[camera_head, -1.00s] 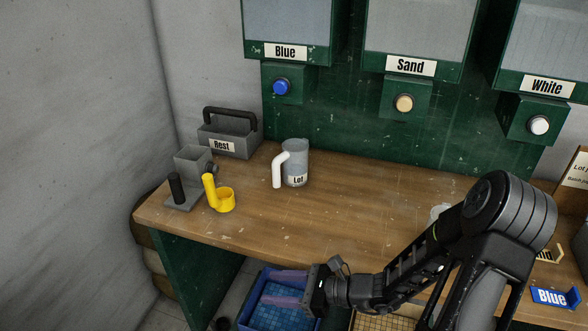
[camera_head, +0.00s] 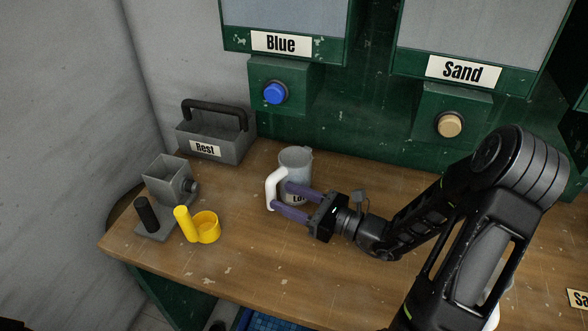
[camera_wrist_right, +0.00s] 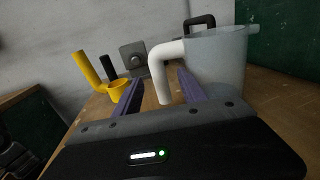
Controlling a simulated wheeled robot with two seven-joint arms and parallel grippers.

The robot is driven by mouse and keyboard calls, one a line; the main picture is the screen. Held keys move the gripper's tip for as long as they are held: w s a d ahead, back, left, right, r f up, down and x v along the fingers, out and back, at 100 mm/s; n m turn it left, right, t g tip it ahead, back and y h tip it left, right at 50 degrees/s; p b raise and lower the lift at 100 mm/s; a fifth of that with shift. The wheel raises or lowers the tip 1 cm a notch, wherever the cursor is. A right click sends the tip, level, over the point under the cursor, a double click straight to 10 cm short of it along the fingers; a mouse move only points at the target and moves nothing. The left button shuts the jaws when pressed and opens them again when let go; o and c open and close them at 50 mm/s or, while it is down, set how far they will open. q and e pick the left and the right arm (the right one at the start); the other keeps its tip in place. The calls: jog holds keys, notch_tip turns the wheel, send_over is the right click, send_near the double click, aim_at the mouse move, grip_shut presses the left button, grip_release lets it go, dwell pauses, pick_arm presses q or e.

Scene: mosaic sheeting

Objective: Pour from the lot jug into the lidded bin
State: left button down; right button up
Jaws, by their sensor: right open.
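No lidded bin can be made out. My left gripper is not in view.
A yellow scoop-like cup (camera_head: 205,228) and a grey fixture with a black handle (camera_head: 166,183) stand left of the jug. A grey "Rest" caddy (camera_head: 215,135) is behind. Blue (camera_head: 274,92) and sand (camera_head: 450,125) dispenser buttons are on the green wall. A blue tray (camera_head: 262,321) is below the bench.

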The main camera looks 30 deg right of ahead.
jog(key=shift+s+a+r, duration=0.1)
jog(key=shift+r, duration=0.05)
jog(key=shift+x, duration=1.3)
jog(key=shift+p+x, duration=0.35)
jog(key=shift+x, duration=2.25)
grip_shut()
